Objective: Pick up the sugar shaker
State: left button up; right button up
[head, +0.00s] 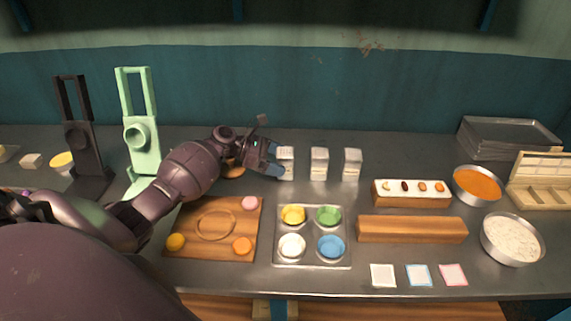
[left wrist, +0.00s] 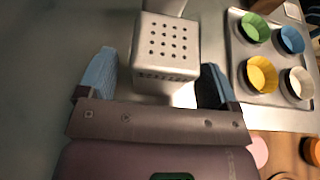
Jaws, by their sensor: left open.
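Three white-and-silver shakers stand upright in a row at the back of the counter: a left one (head: 287,160), a middle one (head: 319,163) and a right one (head: 351,163). Their labels are too small to tell which holds sugar. My left gripper (head: 277,159) is at the left shaker. In the left wrist view, the open fingers of my left gripper (left wrist: 158,72) are on either side of a shaker with a perforated top (left wrist: 168,42), with gaps on both sides. Another shaker shows partly behind it. My right gripper is not in view.
A metal tray (head: 313,264) with coloured cups stands in front of the shakers. A wooden board (head: 186,219) lies to its left, and wooden blocks and bowls stand to the right. Green (head: 141,150) and black stands are on the left. Counter behind the shakers is clear.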

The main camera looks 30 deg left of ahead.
pick_arm(q)
jog(key=shift+c, duration=0.3)
jog(key=c, duration=1)
jog(key=shift+c, duration=0.2)
